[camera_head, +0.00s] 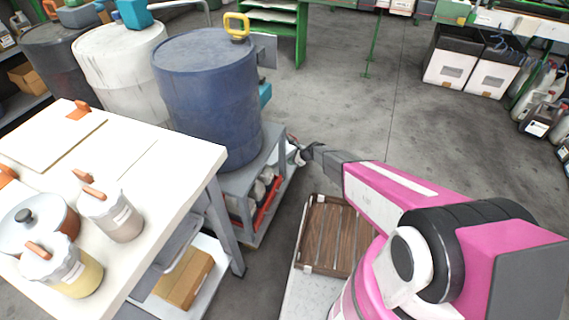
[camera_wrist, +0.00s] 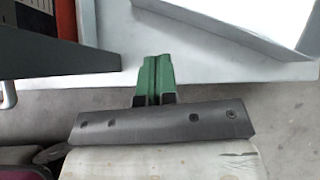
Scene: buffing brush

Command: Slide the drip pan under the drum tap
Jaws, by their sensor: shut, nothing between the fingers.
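A blue drum (camera_head: 208,95) stands upright on a grey stand (camera_head: 240,180). A yellow handle-like part (camera_head: 237,25) shows at its top; I cannot make out a tap outlet. My gripper (camera_head: 300,153) is low beside the stand's right edge, partly blurred into the background. In the wrist view its green fingers (camera_wrist: 154,62) are together and empty, reaching over the edge of a pale flat surface (camera_wrist: 110,40). A pale, raised-walled tray (camera_wrist: 235,35), possibly the drip pan, lies ahead and to the right of the fingertips, apart from them. The head view does not show it clearly.
A white worktable (camera_head: 160,150) with canisters stands at left. White (camera_head: 120,65) and dark (camera_head: 60,60) drums stand behind. A dark grey block (camera_wrist: 55,58) is left of the fingers. A wooden slatted tray (camera_head: 335,235) lies near my arm. The floor (camera_head: 350,110) beyond is open.

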